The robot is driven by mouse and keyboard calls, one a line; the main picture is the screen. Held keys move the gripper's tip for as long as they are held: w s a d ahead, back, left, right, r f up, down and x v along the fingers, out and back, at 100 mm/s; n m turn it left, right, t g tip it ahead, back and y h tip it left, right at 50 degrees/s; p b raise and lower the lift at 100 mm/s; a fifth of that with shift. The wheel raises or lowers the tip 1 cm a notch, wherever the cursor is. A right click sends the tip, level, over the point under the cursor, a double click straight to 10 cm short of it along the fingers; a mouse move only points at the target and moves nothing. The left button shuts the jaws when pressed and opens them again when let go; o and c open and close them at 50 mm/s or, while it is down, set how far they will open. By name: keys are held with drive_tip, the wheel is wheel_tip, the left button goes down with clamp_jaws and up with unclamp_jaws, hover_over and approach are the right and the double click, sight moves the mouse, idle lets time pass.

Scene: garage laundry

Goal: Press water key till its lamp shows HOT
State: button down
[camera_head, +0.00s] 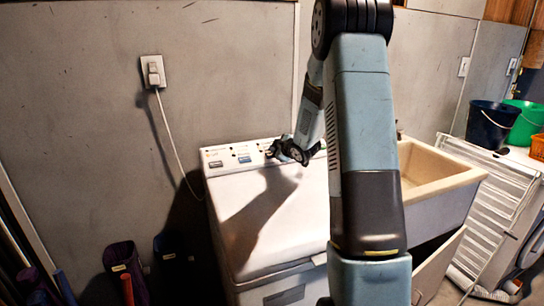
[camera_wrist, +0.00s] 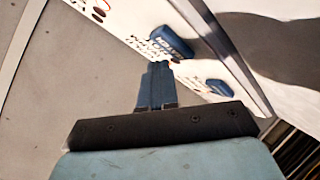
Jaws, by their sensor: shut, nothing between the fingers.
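A white washer (camera_head: 268,215) stands against the wall, with a control panel (camera_head: 228,152) along its back edge. Two blue keys, one on the left (camera_head: 215,164) and one right of it (camera_head: 244,159), show on the panel. My gripper (camera_head: 274,151) is over the panel's right part, shut and empty. In the wrist view, its closed fingertips (camera_wrist: 158,66) are close to one blue key (camera_wrist: 172,42); I cannot tell whether they touch. Another blue key (camera_wrist: 219,87) is to the lower right. The key labels and any lit lamp are too small or blurred to read. My arm hides the panel's right end.
A sink (camera_head: 435,175) stands right of the washer. Beyond it are a white slatted unit (camera_head: 490,205), a dark blue bucket (camera_head: 490,125) and a green bucket (camera_head: 524,120). A cord runs from a wall outlet (camera_head: 153,72) to behind the washer. The washer's lid is clear.

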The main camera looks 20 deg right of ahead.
drive_tip(key=shift+f, duration=0.1)
drive_tip(key=shift+w+f, duration=0.15)
drive_tip(key=shift+f, duration=0.1)
drive_tip(key=shift+w+f, duration=0.15)
drive_tip(key=shift+f, duration=0.45)
idle(1.5)
drive_tip(key=shift+r, duration=0.1)
drive_tip(key=shift+s+r, duration=0.3)
drive_tip(key=shift+r, duration=0.5)
drive_tip(key=shift+r, duration=0.1)
drive_tip(key=shift+s+r, duration=0.3)
drive_tip(key=shift+r, duration=0.45)
drive_tip(key=shift+s+r, duration=0.35)
drive_tip(key=shift+r, duration=0.4)
drive_tip(key=shift+s+r, duration=0.3)
drive_tip(key=shift+r, duration=0.45)
